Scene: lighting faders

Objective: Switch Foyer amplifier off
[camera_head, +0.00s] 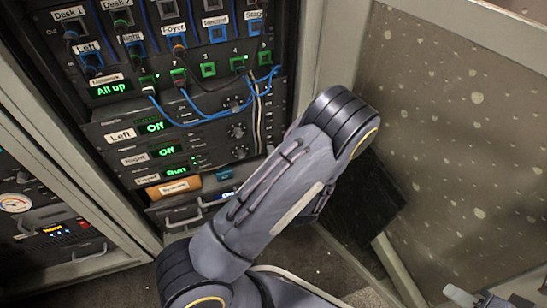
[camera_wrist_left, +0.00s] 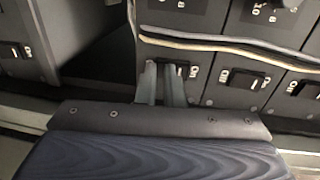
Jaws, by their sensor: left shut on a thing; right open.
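The Foyer amplifier (camera_head: 178,186) is the lowest of three amplifiers in the rack; its green display reads Run. In the left wrist view my left gripper (camera_wrist_left: 162,84) reaches a dark panel at a black rocker switch (camera_wrist_left: 184,71). Its fingers are close together and cover part of the switch; their exact contact is hidden. My right gripper (camera_head: 486,298) is partly visible at the bottom right, open and away from the rack.
Above the amplifiers is a patch panel (camera_head: 208,70) with blue and black cables. An orange-brown roll (camera_head: 173,188) lies below. Pale cables (camera_wrist_left: 235,43) run above several other rocker switches (camera_wrist_left: 244,78) in the left wrist view. A speckled wall (camera_head: 455,130) bounds the right side.

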